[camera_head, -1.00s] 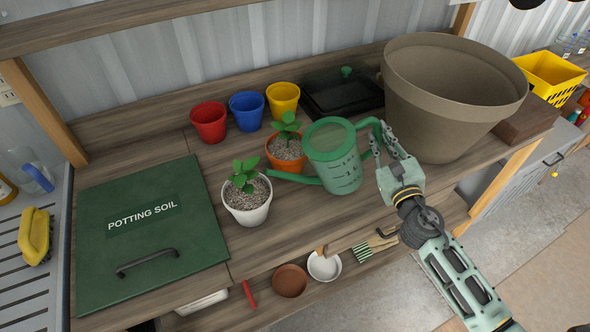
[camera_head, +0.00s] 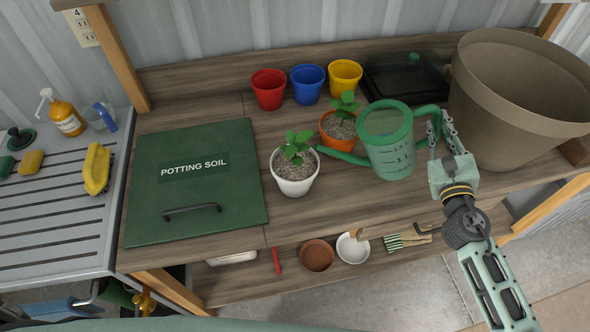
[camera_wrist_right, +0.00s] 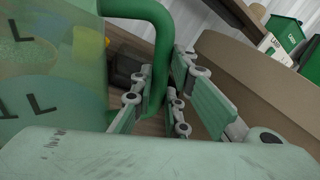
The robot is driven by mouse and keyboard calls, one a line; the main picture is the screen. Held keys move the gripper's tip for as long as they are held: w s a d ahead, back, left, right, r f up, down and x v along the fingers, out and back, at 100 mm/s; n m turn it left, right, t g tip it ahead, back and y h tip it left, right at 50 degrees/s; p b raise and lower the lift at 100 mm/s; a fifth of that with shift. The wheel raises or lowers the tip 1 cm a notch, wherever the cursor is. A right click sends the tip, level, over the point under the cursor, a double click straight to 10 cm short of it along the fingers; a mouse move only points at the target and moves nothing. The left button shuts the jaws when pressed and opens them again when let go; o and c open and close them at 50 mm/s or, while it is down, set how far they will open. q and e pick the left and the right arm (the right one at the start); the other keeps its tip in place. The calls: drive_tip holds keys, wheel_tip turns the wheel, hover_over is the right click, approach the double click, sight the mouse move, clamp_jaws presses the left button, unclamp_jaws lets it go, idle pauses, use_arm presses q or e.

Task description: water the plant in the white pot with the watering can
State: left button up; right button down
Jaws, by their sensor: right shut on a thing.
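The green watering can (camera_head: 391,158) is upright, at or just above the bench; I cannot tell if it touches. My right gripper (camera_head: 440,136) is shut on its handle, on the can's right side. In the right wrist view the handle (camera_wrist_right: 158,45) runs down between my fingers (camera_wrist_right: 163,95), with the translucent can body (camera_wrist_right: 50,70) at left. The spout (camera_head: 345,157) points left, its tip close to the small plant (camera_head: 296,146) in the white pot (camera_head: 295,187). That pot holds pale gravelly soil and stands on the bench. My left gripper is out of view.
An orange pot (camera_head: 335,143) with a plant stands behind the spout. Red (camera_head: 269,92), blue (camera_head: 308,87) and yellow (camera_head: 345,80) pots are behind. A large brown pot (camera_head: 515,105) is close right of my gripper. The potting soil lid (camera_head: 235,212) lies left.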

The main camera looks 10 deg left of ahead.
drive_tip(key=shift+a+r+n+p, duration=0.15)
drive_tip(key=shift+r+n+p, duration=0.2)
drive_tip(key=shift+r, duration=0.4)
idle(0.9)
drive_tip(key=shift+s+a+r+n+p, duration=0.1)
drive_tip(key=shift+a+r+n+p, duration=0.15)
drive_tip(key=shift+r+p, duration=0.45)
drive_tip(key=shift+a+r+n+p, duration=0.15)
drive_tip(key=shift+r+n+p, duration=0.15)
drive_tip(key=shift+r+p, duration=0.4)
drive_tip(key=shift+r, duration=0.15)
idle(0.6)
drive_tip(key=shift+s+a+r+n+t+p, duration=0.15)
drive_tip(key=shift+a+r+n+p, duration=0.2)
drive_tip(key=shift+r+p, duration=0.35)
drive_tip(key=shift+a+r+n+t+p, duration=0.15)
drive_tip(key=shift+a+r+n+p, duration=0.15)
drive_tip(key=shift+r+p, duration=0.3)
drive_tip(key=shift+r, duration=0.15)
idle(0.8)
drive_tip(key=shift+s+a+r+n+y+p, duration=0.1)
drive_tip(key=shift+a+r+n+y+p, duration=0.2)
drive_tip(key=shift+r+p, duration=0.4)
drive_tip(key=shift+s+a+r+n+y+p, duration=0.1)
drive_tip(key=shift+a+r+n+p, duration=0.3)
drive_tip(key=shift+r+p, duration=0.25)
drive_tip(key=shift+f, duration=0.1)
